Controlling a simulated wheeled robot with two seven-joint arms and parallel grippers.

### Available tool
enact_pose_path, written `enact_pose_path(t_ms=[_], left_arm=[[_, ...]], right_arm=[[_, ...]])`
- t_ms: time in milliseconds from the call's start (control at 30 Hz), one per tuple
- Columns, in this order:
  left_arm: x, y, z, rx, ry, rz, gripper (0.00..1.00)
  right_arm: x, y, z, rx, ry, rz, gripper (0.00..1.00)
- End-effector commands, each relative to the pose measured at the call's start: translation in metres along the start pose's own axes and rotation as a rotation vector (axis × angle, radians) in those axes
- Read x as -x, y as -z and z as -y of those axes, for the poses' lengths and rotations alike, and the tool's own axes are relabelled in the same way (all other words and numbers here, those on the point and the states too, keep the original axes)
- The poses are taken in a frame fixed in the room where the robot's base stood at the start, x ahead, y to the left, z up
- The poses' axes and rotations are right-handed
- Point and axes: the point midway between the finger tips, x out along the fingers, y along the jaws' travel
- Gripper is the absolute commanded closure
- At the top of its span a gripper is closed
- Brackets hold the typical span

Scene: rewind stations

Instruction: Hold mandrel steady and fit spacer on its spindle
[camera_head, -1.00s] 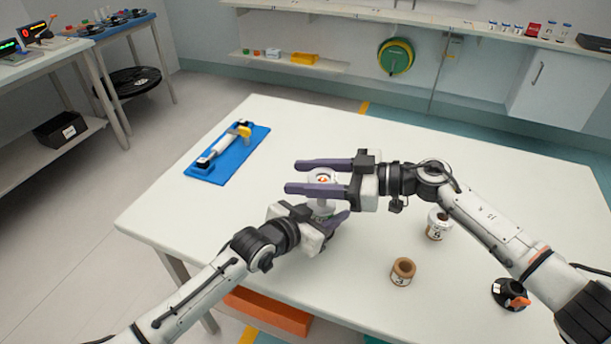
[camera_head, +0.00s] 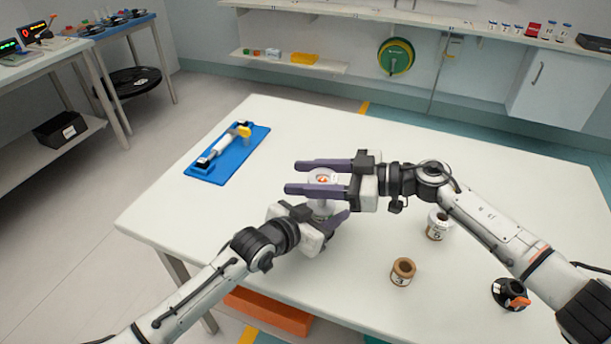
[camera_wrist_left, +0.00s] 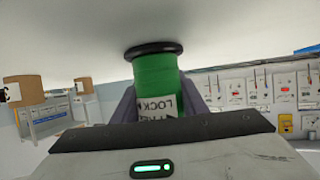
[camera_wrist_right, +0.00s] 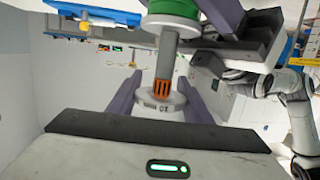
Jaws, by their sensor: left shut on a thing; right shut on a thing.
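The mandrel stands upright on the white table, its green body (camera_wrist_left: 158,82) with a black base flange and a "LOCK" label. My left gripper (camera_head: 326,212) is shut on the green body. The grey spindle (camera_wrist_right: 168,55) rises from it to an orange ribbed end (camera_wrist_right: 162,90). The spacer, a white ring with a label (camera_wrist_right: 160,110), is between the fingers of my right gripper (camera_head: 300,176), which is shut on it at the spindle's tip. In the head view the spacer (camera_head: 322,176) shows orange in its centre. How deep the tip sits in the bore is unclear.
A brown core (camera_head: 403,271), a white labelled roll (camera_head: 437,226) and a black piece with an orange lever (camera_head: 512,294) stand right of the grippers. A blue tray (camera_head: 212,172) with a roller lies at the left. The back of the table is clear.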

Motion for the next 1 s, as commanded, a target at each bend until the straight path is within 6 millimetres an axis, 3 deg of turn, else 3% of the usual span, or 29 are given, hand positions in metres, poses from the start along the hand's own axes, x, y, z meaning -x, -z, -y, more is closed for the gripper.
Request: enact_pose_path(t_ms=[933, 967, 1000], left_arm=[[0.0, 0.0, 0.0, 0.0, 0.0, 0.0, 0.9], [0.0, 0.0, 0.0, 0.0, 0.0, 0.0, 0.9], [0.0, 0.0, 0.0, 0.0, 0.0, 0.0, 0.9]], right_arm=[[-0.005, -0.023, 0.0, -0.001, 0.0, -0.001, 0.77], [-0.005, -0.023, 0.0, 0.0, 0.0, -0.001, 0.51], [-0.005, -0.023, 0.0, 0.0, 0.0, 0.0, 0.45]])
